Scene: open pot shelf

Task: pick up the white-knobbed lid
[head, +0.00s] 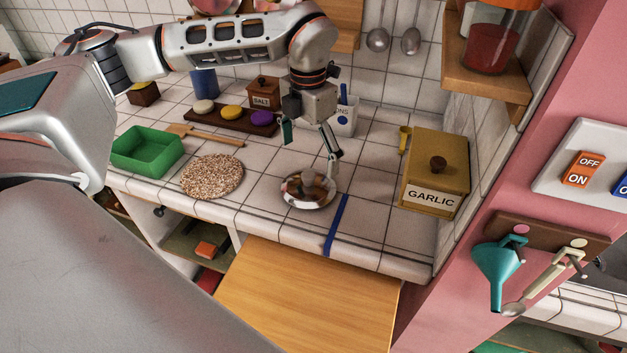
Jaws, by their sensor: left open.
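A shiny silver round lid (307,189) lies on the white tiled counter near its front edge, left of a blue stripe. Its knob is too small and blurred by reflections for me to tell its colour. My left gripper (310,160) is open, pointing down just above and behind the lid. Its right finger reaches down close to the lid's right rim; I cannot tell whether they touch. Nothing shows between the fingers. My right gripper is not in view.
A speckled round mat (212,176) and a green tray (147,151) lie to the left. The yellow GARLIC box (434,172) stands right, by the wall. Behind are a rack with coloured discs (232,113) and a SALT box (263,93). A blue stripe (337,225) crosses the counter's front edge.

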